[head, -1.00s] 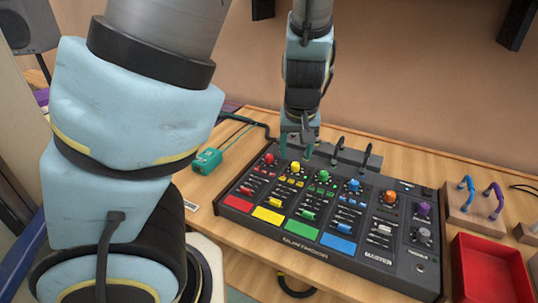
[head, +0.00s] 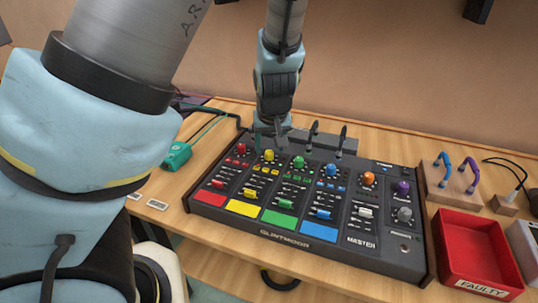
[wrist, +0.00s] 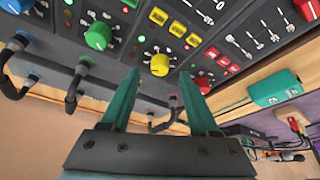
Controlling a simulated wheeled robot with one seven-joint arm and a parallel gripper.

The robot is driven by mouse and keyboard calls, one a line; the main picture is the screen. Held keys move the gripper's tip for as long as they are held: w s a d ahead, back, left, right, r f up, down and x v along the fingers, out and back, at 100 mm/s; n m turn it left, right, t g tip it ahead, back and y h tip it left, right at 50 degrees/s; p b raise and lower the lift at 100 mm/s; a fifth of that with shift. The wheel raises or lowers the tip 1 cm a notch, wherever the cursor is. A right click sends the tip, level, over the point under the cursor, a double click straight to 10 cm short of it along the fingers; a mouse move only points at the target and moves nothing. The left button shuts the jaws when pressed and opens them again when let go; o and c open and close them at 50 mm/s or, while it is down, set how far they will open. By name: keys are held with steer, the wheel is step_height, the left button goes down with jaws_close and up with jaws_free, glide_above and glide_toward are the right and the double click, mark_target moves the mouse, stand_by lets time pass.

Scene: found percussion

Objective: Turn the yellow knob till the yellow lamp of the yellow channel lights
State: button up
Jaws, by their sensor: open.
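The yellow knob (head: 268,155) stands in the second column of the black mixing console, at the back of the yellow channel. In the wrist view, the yellow knob (wrist: 160,66) shows between my fingertips, with pale scale marks around it. My gripper (head: 270,144) is open just behind and above the knob, its green fingers pointing down. In the wrist view, my gripper (wrist: 159,75) has a finger on either side of the knob; I cannot tell whether they touch it. Small yellow pieces (wrist: 177,28) sit beyond the knob. I cannot tell whether a yellow lamp is lit.
The green knob (wrist: 97,36) and red knob (wrist: 203,83) flank the yellow one closely. Upright black cables (head: 312,133) rise behind the console. A teal box (head: 176,156) lies left, a red tray (head: 440,246) right. Bare wood (head: 185,200) shows left of the console.

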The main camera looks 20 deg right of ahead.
mark_target(269, 155)
steer(key=shift+x, duration=1.2)
steer(key=shift+c, duration=0.3)
jaws_close()
